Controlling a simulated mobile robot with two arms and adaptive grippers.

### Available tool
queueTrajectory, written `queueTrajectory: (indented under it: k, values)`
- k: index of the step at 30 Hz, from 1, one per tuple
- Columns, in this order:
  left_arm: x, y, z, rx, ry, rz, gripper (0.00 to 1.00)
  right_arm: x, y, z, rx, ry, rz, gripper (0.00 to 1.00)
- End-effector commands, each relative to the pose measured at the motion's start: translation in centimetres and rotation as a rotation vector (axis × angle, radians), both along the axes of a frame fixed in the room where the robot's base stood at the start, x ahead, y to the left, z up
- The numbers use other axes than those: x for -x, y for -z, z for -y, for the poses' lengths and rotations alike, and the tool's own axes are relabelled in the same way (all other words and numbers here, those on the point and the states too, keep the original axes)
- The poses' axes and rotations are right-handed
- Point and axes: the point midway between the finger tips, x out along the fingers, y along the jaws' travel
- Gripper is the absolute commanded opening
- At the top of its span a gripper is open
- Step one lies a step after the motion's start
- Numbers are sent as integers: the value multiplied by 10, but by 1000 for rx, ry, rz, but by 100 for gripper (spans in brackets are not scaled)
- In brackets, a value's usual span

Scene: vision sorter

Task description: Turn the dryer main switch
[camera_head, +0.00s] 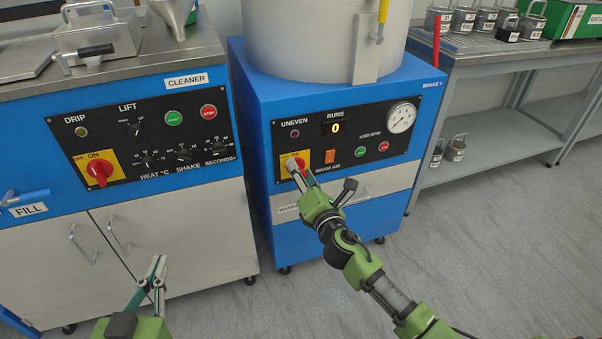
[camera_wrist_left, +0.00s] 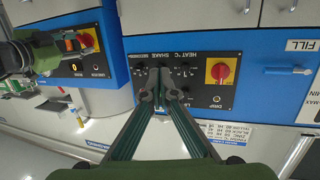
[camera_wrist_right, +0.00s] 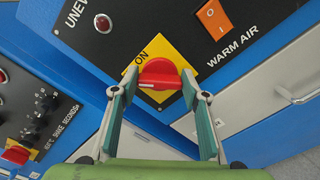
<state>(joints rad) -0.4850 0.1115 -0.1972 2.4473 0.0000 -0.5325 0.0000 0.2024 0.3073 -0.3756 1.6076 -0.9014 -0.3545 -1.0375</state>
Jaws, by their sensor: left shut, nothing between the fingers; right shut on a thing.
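The dryer main switch is a red knob on a yellow plate, marked ON, at the left of the dryer's black panel. In the head view the knob is mostly hidden by my right gripper (camera_head: 297,170). The right wrist view shows the red knob (camera_wrist_right: 158,74) between the two fingertips of my right gripper (camera_wrist_right: 152,88), which is shut on it. The yellow plate (camera_wrist_right: 176,56) shows around the knob. My left gripper (camera_head: 156,274) is shut and empty, low in front of the cleaner's doors. Its fingertips (camera_wrist_left: 160,88) also show together in the left wrist view.
The blue dryer (camera_head: 246,110) carries a grey drum (camera_head: 310,40), gauge (camera_head: 401,117) and orange WARM AIR switch (camera_wrist_right: 214,18). The cleaner at left has a similar red knob (camera_head: 100,172) on yellow. A steel bench (camera_head: 520,60) stands right. Grey floor (camera_head: 480,260) is clear.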

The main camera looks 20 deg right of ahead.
Motion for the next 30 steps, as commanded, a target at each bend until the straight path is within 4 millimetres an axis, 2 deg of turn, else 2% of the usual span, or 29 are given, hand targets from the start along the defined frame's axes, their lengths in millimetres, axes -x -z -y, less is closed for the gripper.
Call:
queueTrajectory:
  k: [8,15,24,30]
  values:
    - [-1,-5,1,6,2,19,0,0,2,1,-267,1,-11,20]
    - [0,2,0,-3,1,-14,0,0,2,1,-472,2,-17,20]
    - [3,15,-5,-21,-9,-74,0,0,3,1,-648,2,-23,20]
    - [5,21,-6,-27,-9,-101,0,0,4,2,-705,2,-25,20]
